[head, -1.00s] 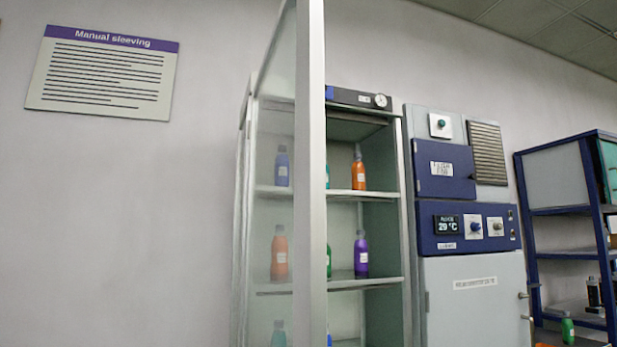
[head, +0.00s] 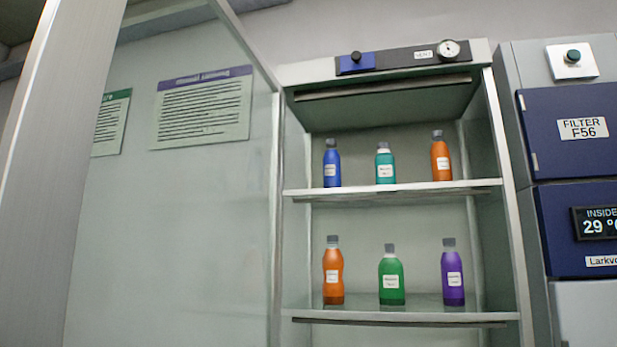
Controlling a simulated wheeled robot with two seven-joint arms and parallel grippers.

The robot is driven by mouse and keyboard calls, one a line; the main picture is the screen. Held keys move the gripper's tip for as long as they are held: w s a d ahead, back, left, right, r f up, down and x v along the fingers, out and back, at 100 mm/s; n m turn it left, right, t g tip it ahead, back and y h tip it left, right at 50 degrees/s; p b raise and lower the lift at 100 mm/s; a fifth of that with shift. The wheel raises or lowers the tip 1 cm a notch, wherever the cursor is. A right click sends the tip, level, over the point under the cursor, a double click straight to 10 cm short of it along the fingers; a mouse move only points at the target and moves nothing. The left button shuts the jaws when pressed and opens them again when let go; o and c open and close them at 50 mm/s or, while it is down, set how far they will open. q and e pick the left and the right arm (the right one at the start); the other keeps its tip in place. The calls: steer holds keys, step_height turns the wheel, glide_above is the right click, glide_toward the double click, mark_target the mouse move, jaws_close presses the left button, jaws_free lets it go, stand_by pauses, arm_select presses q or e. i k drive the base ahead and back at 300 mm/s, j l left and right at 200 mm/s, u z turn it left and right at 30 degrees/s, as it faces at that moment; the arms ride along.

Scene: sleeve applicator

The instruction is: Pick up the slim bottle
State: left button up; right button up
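Several capped, white-labelled bottles stand upright in an open-fronted cabinet. On the upper shelf are a narrow blue bottle (head: 332,166), a teal bottle (head: 385,167) and an orange bottle (head: 441,160). On the lower shelf are a waisted orange bottle (head: 333,274), a wider green bottle (head: 391,278) and a straight narrow purple bottle (head: 453,276). The blue and purple ones look the slimmest; I cannot tell which is the named slim bottle. Neither of my grippers is in view.
The glass door (head: 180,230) stands open on the left, its metal edge (head: 70,130) close to me. The upper shelf (head: 400,187) and lower shelf (head: 400,316) have gaps between bottles. A blue-and-grey machine (head: 575,130) stands right of the cabinet.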

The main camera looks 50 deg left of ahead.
mark_target(332, 159)
steer(key=i+j+u, duration=0.45)
steer(key=i+u, duration=0.25)
steer(key=i, duration=0.2)
steer(key=i+u, duration=0.4)
steer(key=i+j, duration=0.05)
